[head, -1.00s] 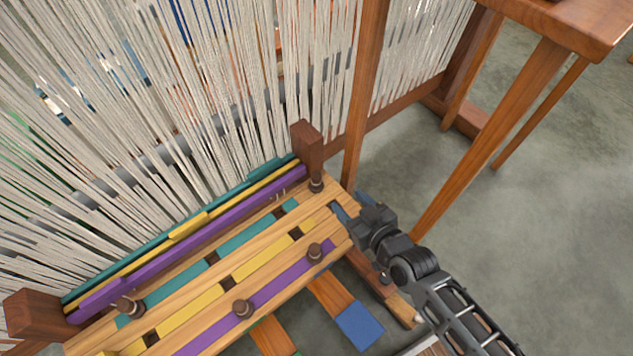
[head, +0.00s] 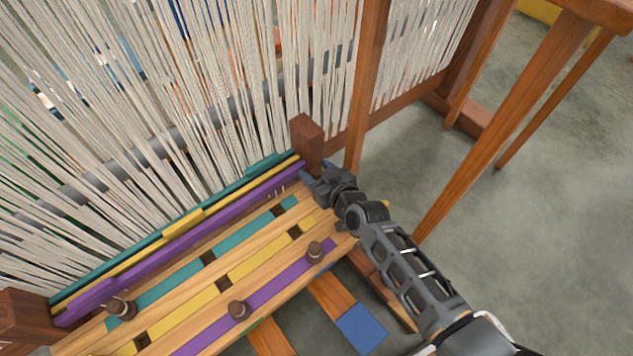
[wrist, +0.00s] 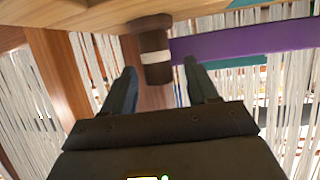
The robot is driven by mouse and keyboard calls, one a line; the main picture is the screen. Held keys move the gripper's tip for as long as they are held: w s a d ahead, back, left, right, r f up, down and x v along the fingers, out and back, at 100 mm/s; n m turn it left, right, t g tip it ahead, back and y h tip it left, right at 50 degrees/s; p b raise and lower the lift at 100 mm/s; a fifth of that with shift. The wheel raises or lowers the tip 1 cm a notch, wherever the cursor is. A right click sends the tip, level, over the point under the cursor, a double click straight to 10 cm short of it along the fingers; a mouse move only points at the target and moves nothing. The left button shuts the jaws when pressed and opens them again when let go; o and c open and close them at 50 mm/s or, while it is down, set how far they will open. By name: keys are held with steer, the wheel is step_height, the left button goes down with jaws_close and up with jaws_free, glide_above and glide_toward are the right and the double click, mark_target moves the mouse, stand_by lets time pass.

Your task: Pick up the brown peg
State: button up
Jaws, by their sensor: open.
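A dark brown peg (wrist: 152,45) with a white band stands out from the wooden board in the wrist view. The fingers of my gripper (wrist: 159,68) are open, one on each side of the peg's free end, with a visible gap on both sides. In the head view my gripper (head: 315,178) is at the board's upper right corner, by the wooden post, and hides this peg.
The striped wooden board (head: 190,308) lies before a loom hung with white warp threads (head: 215,90). A dark wooden post (head: 307,137) stands close behind my gripper, and an upright beam (head: 367,90) is just right of it. Grey floor (head: 560,220) is open at the right.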

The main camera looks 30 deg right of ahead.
steer(key=shift+w+f, duration=0.1)
steer(key=shift+w, duration=0.1)
steer(key=shift+c, duration=0.4)
steer(key=c, duration=0.9)
steer(key=shift+c, duration=0.2)
steer(key=shift+r+p, duration=0.6)
steer(key=shift+r, duration=0.15)
step_height(320, 180, up, 4)
steer(key=p, duration=0.2)
steer(key=shift+f+p, duration=0.25)
steer(key=shift+p, duration=0.05)
steer(key=s+d+r, duration=0.6)
steer(key=s+d, duration=0.1)
steer(key=s, duration=0.2)
steer(key=shift+d+p, duration=0.15)
steer(key=shift+p, duration=0.2)
steer(key=shift+s, duration=0.1)
